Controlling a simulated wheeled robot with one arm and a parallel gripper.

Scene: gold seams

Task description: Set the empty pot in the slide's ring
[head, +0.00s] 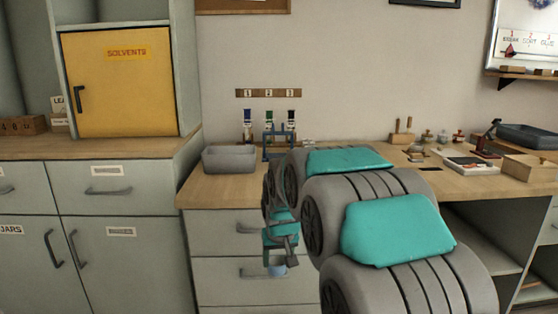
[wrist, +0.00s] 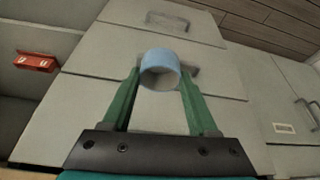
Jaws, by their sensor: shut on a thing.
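A small light-blue pot (head: 277,271) is held low in front of the grey drawers. It also shows in the wrist view (wrist: 160,64), between the tips of my green fingers. My gripper (head: 278,262) is shut on the pot, which seems to look open and empty from the wrist. A blue stand (head: 267,142) is on the worktop at the back wall, below the 1, 2, 3 plates, with several coloured tubes above it. My arm hides its lower right part, and I cannot make out the slide's ring.
A grey bin (head: 229,160) stands left of the stand on the wooden worktop (head: 210,190). Drawer handles (head: 262,273) stick out close to my gripper. Small jars, a tray (head: 470,164) and a wooden box (head: 530,167) are on the right. A yellow solvents cabinet (head: 118,85) is on the left.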

